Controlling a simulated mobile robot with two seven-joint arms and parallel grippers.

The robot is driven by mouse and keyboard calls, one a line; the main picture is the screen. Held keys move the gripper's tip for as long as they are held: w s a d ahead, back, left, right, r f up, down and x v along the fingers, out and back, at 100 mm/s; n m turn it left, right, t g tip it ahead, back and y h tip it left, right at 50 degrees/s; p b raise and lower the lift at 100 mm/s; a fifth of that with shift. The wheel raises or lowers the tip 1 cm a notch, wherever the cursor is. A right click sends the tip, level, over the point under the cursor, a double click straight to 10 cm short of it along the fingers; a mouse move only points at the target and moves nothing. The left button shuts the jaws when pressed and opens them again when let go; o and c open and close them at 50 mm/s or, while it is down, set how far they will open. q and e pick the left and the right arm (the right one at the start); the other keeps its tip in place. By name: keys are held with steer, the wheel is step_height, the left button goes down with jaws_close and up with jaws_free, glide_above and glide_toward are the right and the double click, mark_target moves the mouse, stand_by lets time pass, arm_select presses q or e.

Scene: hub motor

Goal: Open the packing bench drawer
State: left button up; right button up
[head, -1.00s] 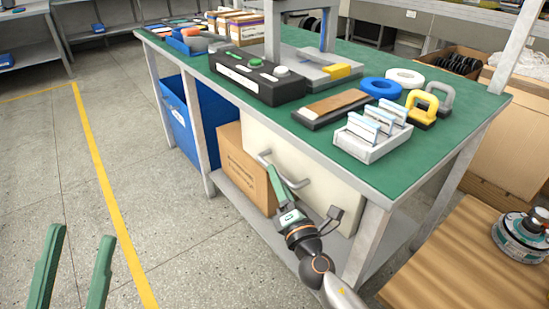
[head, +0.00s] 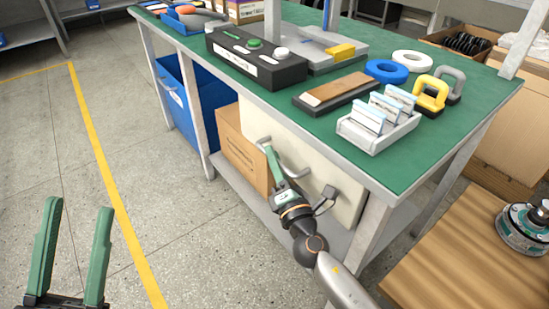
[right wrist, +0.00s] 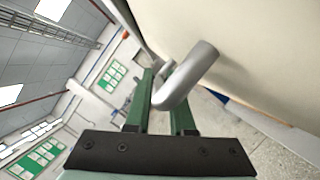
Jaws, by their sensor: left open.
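The packing bench drawer (head: 300,147) has a cream front with a grey bar handle (head: 295,173) and sits under the green-topped bench (head: 424,155). My right gripper (head: 271,158) is at the left part of the handle. The drawer front (right wrist: 240,45) fills the upper right there. No clear gap shows around the drawer. My left gripper (head: 78,210) is open and empty over the floor, far from the bench.
A brown cardboard box (head: 240,150) and a blue bin (head: 180,108) stand left of the drawer under the bench. A grey bench leg (head: 370,240) is close to my right arm. A wooden table (head: 450,260) is at the right. Floor left of the bench is clear.

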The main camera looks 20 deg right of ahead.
jaws_close()
stand_by(1.0)
